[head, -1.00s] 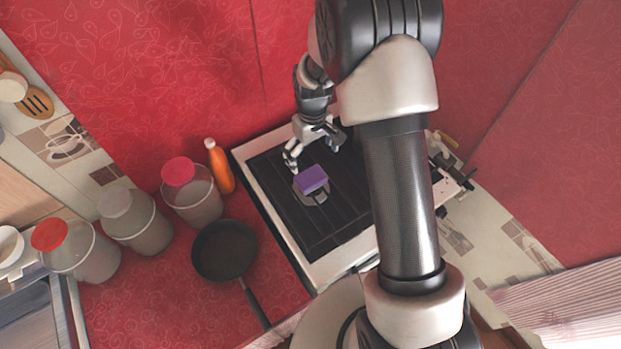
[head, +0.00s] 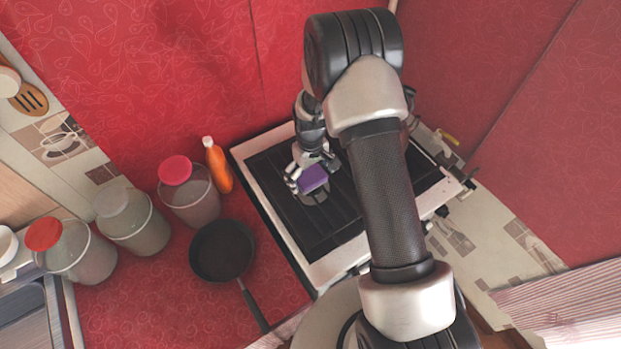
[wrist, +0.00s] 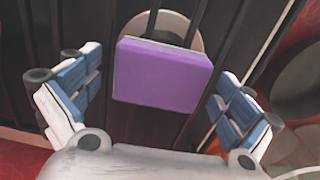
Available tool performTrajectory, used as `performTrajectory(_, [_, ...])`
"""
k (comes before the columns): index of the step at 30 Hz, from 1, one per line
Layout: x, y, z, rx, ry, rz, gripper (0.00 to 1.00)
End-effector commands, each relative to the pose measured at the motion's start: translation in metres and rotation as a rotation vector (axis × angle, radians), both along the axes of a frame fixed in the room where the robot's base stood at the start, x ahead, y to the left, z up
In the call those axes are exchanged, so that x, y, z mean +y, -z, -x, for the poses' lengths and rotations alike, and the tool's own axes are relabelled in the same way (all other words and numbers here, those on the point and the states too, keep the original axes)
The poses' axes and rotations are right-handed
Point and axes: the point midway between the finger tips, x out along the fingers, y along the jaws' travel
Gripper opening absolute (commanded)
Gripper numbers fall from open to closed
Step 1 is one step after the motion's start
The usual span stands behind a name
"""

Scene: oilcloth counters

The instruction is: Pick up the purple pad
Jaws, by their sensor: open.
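The purple pad (head: 313,178) is a small block lying on a round grey piece on the dark stove top. In the wrist view the pad (wrist: 161,74) sits ahead of my gripper (wrist: 157,110), between the lines of its two spread fingers. The fingers are apart, with gaps on both sides of the pad. In the head view my gripper (head: 306,173) is right at the pad. From there I cannot tell whether a finger touches it.
The stove (head: 290,222) has a pale rim and dark slats. To its left are a black frying pan (head: 223,249), an orange bottle (head: 218,166) and several lidded jars (head: 190,195). A red patterned wall (head: 190,70) rises behind.

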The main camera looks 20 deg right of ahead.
Motion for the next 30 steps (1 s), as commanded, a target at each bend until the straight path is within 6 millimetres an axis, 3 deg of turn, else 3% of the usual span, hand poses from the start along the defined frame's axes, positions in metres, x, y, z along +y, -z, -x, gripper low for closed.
performTrajectory(2, [-0.0001,-0.0007,-0.0003,-0.001,0.000,0.000,0.98])
performTrajectory(18, [-0.0001,-0.0010,-0.0001,0.000,0.000,0.000,0.64])
performTrajectory(30, [-0.0001,-0.0090,-0.0009,-0.002,0.000,0.000,0.64])
